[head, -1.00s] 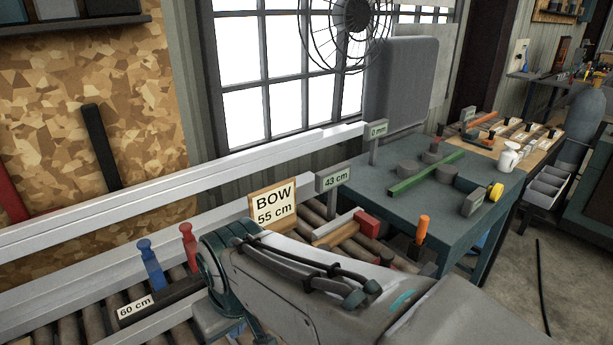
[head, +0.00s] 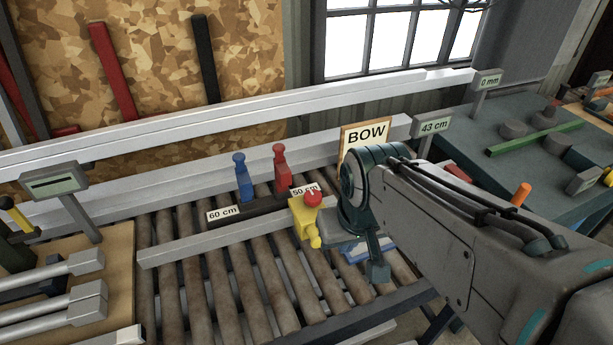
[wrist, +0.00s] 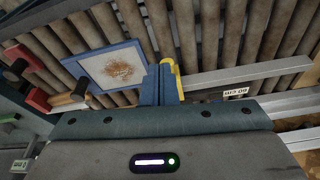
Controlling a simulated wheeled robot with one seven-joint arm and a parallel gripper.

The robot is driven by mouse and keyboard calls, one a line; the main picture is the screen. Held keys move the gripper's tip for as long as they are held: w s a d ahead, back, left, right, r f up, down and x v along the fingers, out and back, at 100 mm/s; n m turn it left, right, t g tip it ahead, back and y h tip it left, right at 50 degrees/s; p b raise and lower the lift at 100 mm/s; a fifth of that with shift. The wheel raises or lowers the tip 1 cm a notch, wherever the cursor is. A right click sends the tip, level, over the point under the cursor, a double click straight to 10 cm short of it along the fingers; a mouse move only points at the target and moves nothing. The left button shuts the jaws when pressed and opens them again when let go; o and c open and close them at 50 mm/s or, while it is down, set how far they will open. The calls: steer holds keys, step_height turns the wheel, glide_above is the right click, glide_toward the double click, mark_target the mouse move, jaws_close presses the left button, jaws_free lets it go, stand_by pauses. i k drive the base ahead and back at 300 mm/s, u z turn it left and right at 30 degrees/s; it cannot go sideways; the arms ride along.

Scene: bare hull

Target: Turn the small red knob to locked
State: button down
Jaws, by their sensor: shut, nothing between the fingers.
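The small red knob (head: 313,198) sits on top of a yellow block (head: 303,220) with a rounded yellow end, beside the grey rail over the rollers in the head view. A small white mark shows on the knob, too small to read. My gripper (head: 378,268) is just right of the block, pointing down, shut and empty. In the wrist view my shut blue-grey fingers (wrist: 159,86) overlap the edge of yellow parts (wrist: 176,78); I cannot tell whether they touch. The knob is not visible in the wrist view.
Blue and red upright levers (head: 242,178) stand behind the block, by the 60 cm and 50 cm labels. The BOW sign (head: 366,137) stands behind my wrist. Bare rollers (head: 215,270) lie to the left.

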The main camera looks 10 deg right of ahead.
mark_target(312, 197)
steer(key=k, duration=1)
steer(key=z, duration=0.65)
steer(key=i, duration=0.95)
steer(key=u, duration=1.5)
